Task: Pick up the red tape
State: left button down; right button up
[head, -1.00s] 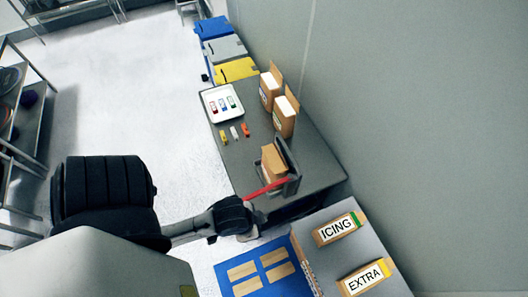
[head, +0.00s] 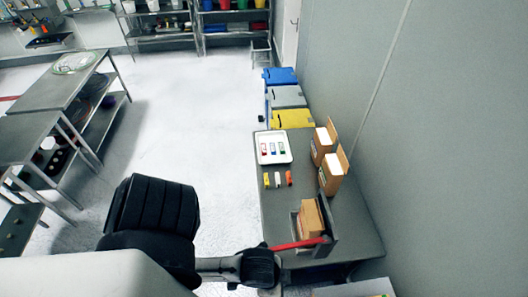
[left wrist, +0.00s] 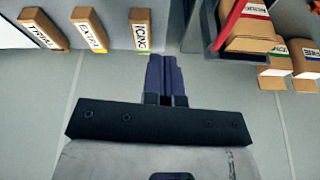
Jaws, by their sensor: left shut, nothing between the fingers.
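A white tray (head: 259,158) on the grey table holds small labelled pieces with red, blue and green marks. The red-marked piece (head: 265,149) is at its left. A yellow, a white and an orange-red piece (head: 289,178) lie in a row below the tray. They are too small to tell which is the red tape. My left gripper is shut and empty in the left wrist view (left wrist: 165,72), over floor by the table edges. In the head view my left arm reaches in below the table's near end, and its fingertips do not show clearly. My right gripper is not in view.
A holder with a red bar (head: 297,244) and a cardboard box (head: 311,217) stands at the near end of the grey table (head: 280,205). Two open boxes (head: 331,172) stand along the wall side. Lidded bins (head: 287,97) are behind. Labelled boxes (left wrist: 90,28) show in the wrist view.

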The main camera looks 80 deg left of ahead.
pick_arm(q)
jog(key=shift+a, duration=0.15)
jog(key=c, duration=1.2)
grip_release()
jog(key=shift+o, duration=0.2)
